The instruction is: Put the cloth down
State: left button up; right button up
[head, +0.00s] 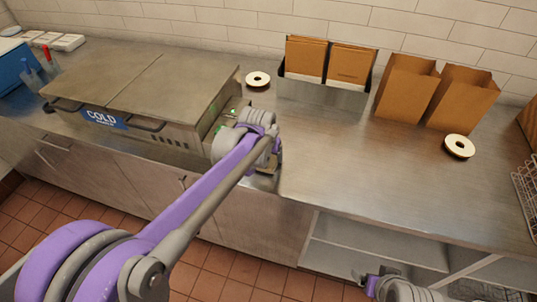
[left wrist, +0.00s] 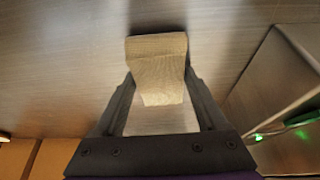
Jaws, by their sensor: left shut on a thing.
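My left gripper (left wrist: 158,90) is shut on a tan folded cloth (left wrist: 158,62), which sits between its two dark fingers in the left wrist view. The cloth is over the steel counter (left wrist: 60,55), close to its surface; I cannot tell whether it touches. In the head view my left gripper (head: 270,165) is near the counter's front edge, right of the cold unit, and mostly hidden by my arm.
The cold unit (head: 150,85) stands left of my gripper. A wire basket (head: 525,190) is far right. The middle-right counter is clear.

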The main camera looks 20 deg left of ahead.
pick_arm(q)
jog(key=shift+f, duration=0.2)
jog(key=o, duration=1.1)
jog(key=shift+s, duration=0.15)
jog(key=shift+o, duration=0.2)
jog(key=shift+d, duration=0.1)
